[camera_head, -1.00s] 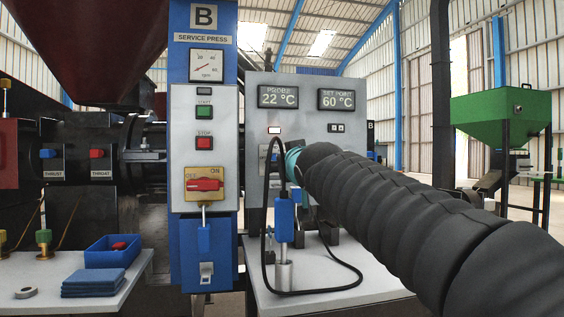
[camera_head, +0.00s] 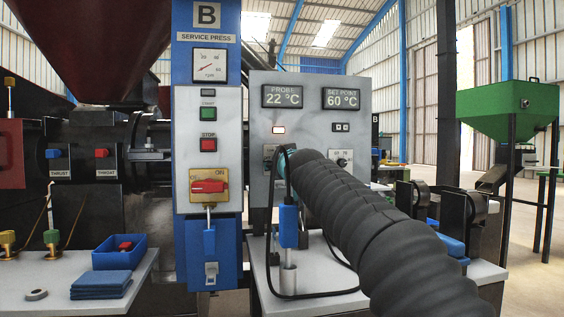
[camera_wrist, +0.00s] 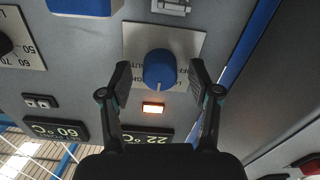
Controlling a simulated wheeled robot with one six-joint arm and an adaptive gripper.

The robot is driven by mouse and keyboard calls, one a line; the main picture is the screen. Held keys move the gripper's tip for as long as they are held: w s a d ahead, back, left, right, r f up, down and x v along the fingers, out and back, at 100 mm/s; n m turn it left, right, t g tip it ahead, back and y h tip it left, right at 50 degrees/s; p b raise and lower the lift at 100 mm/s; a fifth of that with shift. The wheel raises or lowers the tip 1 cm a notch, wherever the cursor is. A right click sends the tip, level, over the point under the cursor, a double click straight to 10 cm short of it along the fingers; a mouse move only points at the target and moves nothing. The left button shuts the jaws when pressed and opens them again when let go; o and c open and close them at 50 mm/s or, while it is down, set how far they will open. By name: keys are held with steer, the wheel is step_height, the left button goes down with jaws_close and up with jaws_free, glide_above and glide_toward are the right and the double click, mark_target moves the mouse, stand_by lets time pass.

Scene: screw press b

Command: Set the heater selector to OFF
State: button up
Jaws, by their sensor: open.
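The heater selector is a round blue knob (camera_wrist: 158,68) on a pale label plate (camera_wrist: 190,42), seen upside down in the wrist view. Small lettering including OFF shows around it; I cannot tell surely which mark it points at. My gripper (camera_wrist: 159,76) is open, with one black finger on each side of the knob and a visible gap to each. In the head view, the grey heater panel (camera_head: 302,92) shows, with part of the selector plate (camera_head: 269,153) beside my arm.
A lit indicator (camera_wrist: 153,109) sits next to the knob. The panel displays (camera_head: 283,96) read PROBE 22 °C and SET POINT 60 °C. A red switch (camera_head: 208,187) is on the press column at left.

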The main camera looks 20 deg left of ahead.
steer(key=c, duration=1.1)
steer(key=shift+c, duration=0.2)
steer(key=shift+n, duration=0.4)
steer(key=n+p, duration=0.2)
steer(key=shift+r+n, duration=0.15)
steer(key=shift+n, duration=0.25)
steer(key=n+p, duration=0.2)
steer(key=n, duration=0.2)
steer(key=shift+n, duration=0.3)
steer(key=shift+n+p, duration=1.05)
steer(key=shift+n, duration=3.05)
